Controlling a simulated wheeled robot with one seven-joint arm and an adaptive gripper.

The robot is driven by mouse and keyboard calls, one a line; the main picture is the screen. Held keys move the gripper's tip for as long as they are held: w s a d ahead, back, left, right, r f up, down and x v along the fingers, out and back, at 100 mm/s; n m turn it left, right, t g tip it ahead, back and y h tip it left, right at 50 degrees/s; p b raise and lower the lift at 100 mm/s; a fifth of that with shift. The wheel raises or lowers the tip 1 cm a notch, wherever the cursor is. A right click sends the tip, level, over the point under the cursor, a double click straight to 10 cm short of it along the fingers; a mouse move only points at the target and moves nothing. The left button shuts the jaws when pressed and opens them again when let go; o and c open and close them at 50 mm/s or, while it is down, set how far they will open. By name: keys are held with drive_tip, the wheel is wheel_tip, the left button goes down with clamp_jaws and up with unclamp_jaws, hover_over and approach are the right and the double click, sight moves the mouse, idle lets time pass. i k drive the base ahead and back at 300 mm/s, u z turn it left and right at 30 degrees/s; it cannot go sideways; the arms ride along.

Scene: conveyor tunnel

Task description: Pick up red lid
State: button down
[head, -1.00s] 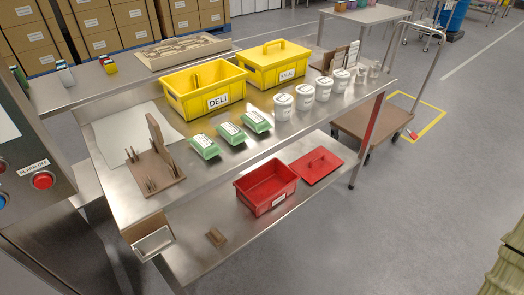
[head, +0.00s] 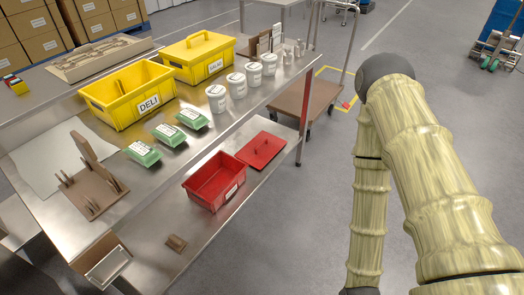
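My arm fills the right side of the view, well apart from the lid. My gripper is not visible in this view.
The upper shelf (head: 45,152) holds a yellow DELI bin (head: 128,91), a lidded yellow SALAD bin (head: 196,57), white tubs (head: 237,84), green packs (head: 167,135) and a brown rack (head: 92,190). It overhangs the lower shelf's rear.

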sight(263, 147)
drive_tip(key=z, duration=1.4)
drive_tip(key=i, duration=1.75)
drive_tip(key=u, duration=2.6)
